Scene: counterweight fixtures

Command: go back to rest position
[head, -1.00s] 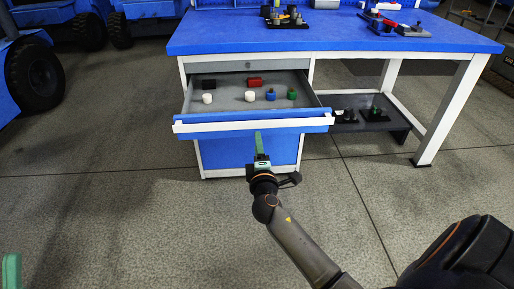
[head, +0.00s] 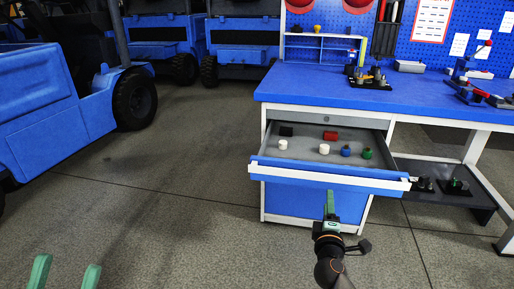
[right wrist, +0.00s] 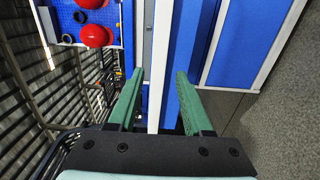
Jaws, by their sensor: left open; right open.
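My right gripper (head: 330,205) is in front of the workbench's open drawer (head: 330,176), in the head view. In the right wrist view its two green fingers (right wrist: 158,95) are apart with nothing held between them; the white and blue drawer front shows beyond them. Whether the fingers touch the drawer front cannot be told. My left gripper (head: 66,275) shows only its two green fingertips at the bottom left edge, spread apart and empty over the floor.
The drawer holds white pieces (head: 283,145), a red block (head: 330,135), a black block (head: 286,131), a blue piece (head: 346,151) and a green piece (head: 367,153). The blue benchtop (head: 320,86) carries fixtures (head: 370,78). A blue vehicle (head: 60,110) stands left. Floor between is clear.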

